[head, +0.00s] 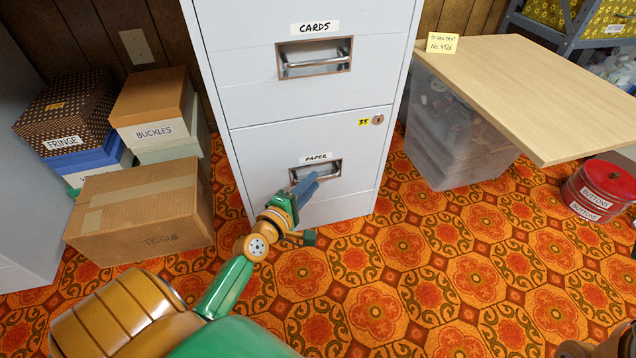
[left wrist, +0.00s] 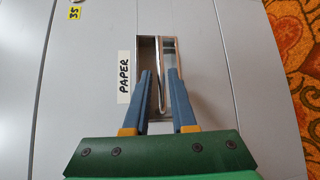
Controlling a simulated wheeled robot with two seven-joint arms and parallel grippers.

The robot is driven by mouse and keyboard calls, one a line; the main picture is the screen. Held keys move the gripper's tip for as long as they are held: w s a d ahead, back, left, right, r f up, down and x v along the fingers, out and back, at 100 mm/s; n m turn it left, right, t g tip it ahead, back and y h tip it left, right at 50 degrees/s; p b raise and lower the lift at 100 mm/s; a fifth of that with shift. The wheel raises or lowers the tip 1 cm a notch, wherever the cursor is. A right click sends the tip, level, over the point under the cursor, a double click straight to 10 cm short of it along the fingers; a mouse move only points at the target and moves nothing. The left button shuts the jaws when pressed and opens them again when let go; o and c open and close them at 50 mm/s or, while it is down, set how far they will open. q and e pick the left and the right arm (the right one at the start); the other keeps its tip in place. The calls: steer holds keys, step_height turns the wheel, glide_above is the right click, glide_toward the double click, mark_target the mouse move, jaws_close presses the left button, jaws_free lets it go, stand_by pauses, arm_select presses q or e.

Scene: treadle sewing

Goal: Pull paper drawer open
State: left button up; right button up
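The paper drawer (head: 262,147) is the lower drawer of a light grey filing cabinet, with a "PAPER" label above its recessed metal handle. Its front looks flush with the cabinet. In the head view my left gripper (head: 305,185) is at this handle, its blue fingers covering part of it. In the left wrist view the left gripper (left wrist: 161,75) is open, with one finger on each side of the handle bar (left wrist: 162,88). Gaps show between the bar and the fingers. Contact at the tips is hard to tell. My right gripper is not in view.
The cards drawer (head: 245,85) above looks shut. A cardboard box (head: 140,212) and stacked boxes stand left of the cabinet. A clear plastic bin (head: 455,135) under a wooden tabletop (head: 540,85) stands right. The patterned carpet (head: 400,270) in front is clear.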

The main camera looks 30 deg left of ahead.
arm_select(q)
steer(key=shift+w+f+b, duration=0.15)
steer(key=shift+w+b, duration=0.05)
steer(key=shift+w, duration=0.6)
steer(key=shift+w+f+b, duration=0.15)
steer(key=shift+w, duration=0.65)
jaws_close()
